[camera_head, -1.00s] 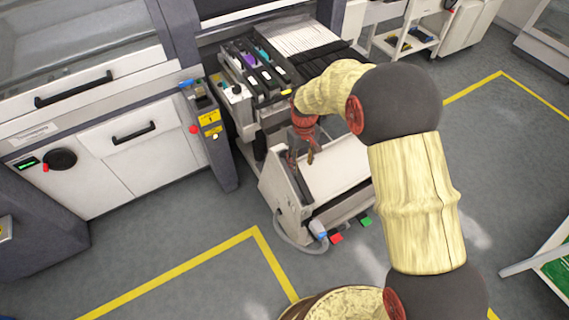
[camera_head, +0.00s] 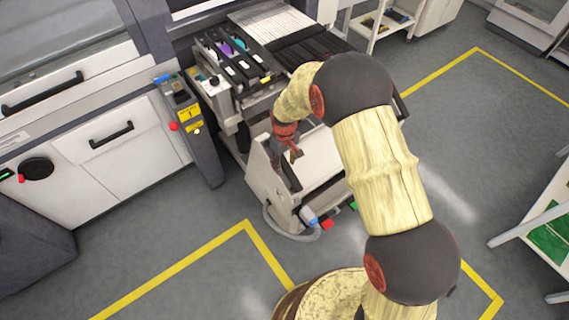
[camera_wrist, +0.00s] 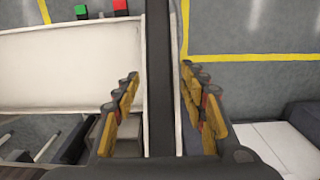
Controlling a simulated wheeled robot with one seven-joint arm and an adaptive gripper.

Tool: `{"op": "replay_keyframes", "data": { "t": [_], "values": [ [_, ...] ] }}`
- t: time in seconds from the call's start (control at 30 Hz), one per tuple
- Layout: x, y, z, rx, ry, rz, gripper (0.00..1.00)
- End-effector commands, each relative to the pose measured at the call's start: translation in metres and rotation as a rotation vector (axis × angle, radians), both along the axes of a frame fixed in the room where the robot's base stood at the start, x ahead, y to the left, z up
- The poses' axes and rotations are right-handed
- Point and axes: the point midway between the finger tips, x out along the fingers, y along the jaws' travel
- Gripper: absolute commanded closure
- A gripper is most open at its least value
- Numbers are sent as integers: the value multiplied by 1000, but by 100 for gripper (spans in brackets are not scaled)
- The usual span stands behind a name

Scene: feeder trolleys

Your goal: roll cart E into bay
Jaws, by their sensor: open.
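A white feeder trolley (camera_head: 322,150), apparently cart E, stands against the machine front. No letter is readable on it. Its upper part carries several dark feeders (camera_head: 232,58). A dark handle bar (camera_head: 287,172) runs along its near left edge. My gripper (camera_head: 288,154) is open at this bar, coming from above. In the wrist view the dark bar (camera_wrist: 160,105) passes between the spread fingers of my gripper (camera_wrist: 160,72), with gaps on both sides. My arm hides part of the trolley's right side.
The machine (camera_head: 120,140) with a control post (camera_head: 190,125) stands to the left, close to the trolley. Red (camera_head: 327,224) and green pedals sit at the trolley's foot. Yellow floor lines (camera_head: 180,268) mark the area. A rack (camera_head: 545,235) stands at right. Grey floor lies open in front.

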Motion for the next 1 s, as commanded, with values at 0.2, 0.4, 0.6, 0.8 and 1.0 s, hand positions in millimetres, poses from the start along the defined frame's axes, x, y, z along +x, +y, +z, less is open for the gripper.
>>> {"op": "replay_keyframes", "data": {
  "t": [0.2, 0.4, 0.6, 0.8, 1.0],
  "values": [
    [0, 0, 0, 0, 0, 0, 60],
    [0, 0, 0, 0, 0, 0, 71],
    [0, 0, 0, 0, 0, 0, 83],
    [0, 0, 0, 0, 0, 0, 94],
    [0, 0, 0, 0, 0, 0, 100]
  ]
}}
